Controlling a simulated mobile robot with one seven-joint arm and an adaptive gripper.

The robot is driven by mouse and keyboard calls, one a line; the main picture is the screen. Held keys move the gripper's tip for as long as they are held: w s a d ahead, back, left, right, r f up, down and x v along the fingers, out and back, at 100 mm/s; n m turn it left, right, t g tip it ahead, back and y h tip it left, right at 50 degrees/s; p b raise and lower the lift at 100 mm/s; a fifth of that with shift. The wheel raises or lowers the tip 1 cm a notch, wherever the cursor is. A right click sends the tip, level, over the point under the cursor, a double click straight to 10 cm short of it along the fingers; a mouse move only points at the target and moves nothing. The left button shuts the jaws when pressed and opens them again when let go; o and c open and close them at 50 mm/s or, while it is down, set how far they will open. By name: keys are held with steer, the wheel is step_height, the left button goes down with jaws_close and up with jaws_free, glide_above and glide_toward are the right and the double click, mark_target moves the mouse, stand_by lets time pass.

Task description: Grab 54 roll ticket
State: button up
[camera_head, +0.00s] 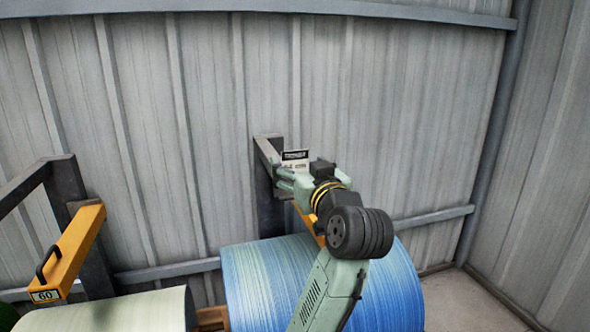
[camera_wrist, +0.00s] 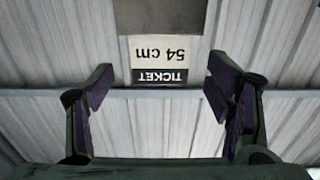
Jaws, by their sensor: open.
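The 54 roll ticket (camera_head: 294,163) is a small white card with a black strip, at the dark bracket against the wall. In the wrist view the ticket (camera_wrist: 159,56) appears upside down, reading "54 cm" and "TICKET", against a dark piece at the top. My gripper (camera_head: 286,180) is close to the ticket in the head view. In the wrist view my gripper (camera_wrist: 158,86) is open and empty. Its two purple-padded fingers stand left and right of the ticket, apart from it. The gripper partly hides the ticket's lower part in the head view.
A large blue roll (camera_head: 267,283) lies below my arm. A pale roll (camera_head: 120,312) lies at the lower left, beside a yellow arm (camera_head: 80,240) with a black handle and a "60" label. A corrugated metal wall (camera_head: 400,110) stands behind. Bare floor shows at right.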

mark_target(295, 161)
steer(key=x, duration=0.3)
steer(key=shift+w+a+f+p, duration=0.1)
steer(key=shift+w+f+p, duration=0.1)
steer(key=shift+p, duration=0.2)
steer(key=c, duration=0.9)
steer(key=shift+r, duration=0.15)
